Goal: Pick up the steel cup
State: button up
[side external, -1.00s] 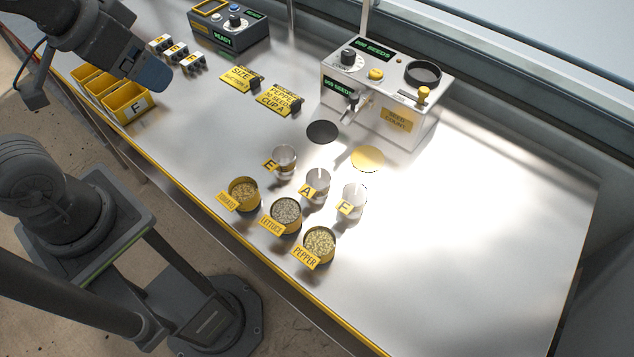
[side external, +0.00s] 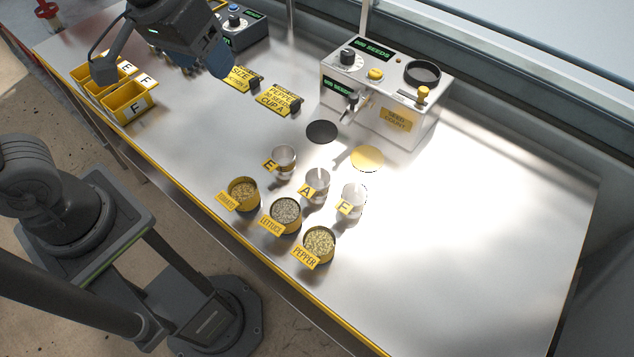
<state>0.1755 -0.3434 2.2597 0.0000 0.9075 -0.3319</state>
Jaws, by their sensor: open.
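Three small pale, shiny cups stand upright on the bench: cup E (side external: 284,160), cup A (side external: 317,186) and cup F (side external: 353,202). Each has a yellow letter tag at its left. I cannot tell for certain which one is the steel cup. My gripper (side external: 216,64) is over the back left of the bench, well apart from the cups and up-left of them. It is open; I see nothing held in it, though its fingertips are small and dark here.
Seed pots labelled tomato (side external: 243,194), lettuce (side external: 285,215) and pepper (side external: 319,243) stand in front of the cups. A seed counter (side external: 398,121) is behind them. Yellow bins (side external: 128,101) sit at the left, and yellow cards (side external: 277,100) lie at the back. The bench's right side is clear.

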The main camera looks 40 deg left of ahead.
jog(key=w+d+f+n+g, duration=0.2)
jog(key=w+d+f, duration=0.3)
jog(key=w+d, duration=0.15)
jog(key=n+g, duration=0.1)
jog(key=g, duration=0.1)
send_over(317, 181)
jog(key=s+d, duration=0.1)
jog(key=d, duration=0.1)
notch_tip(317, 181, down, 8)
jog(key=r, duration=0.1)
jog(key=shift+y, duration=0.3)
jog(key=f, duration=1.4)
jog(key=shift+s+a+f, duration=0.15)
jog(key=shift+s+a, duration=0.15)
jog(key=shift+c, duration=0.2)
jog(key=c, duration=0.6)
jog(key=shift+c, duration=0.2)
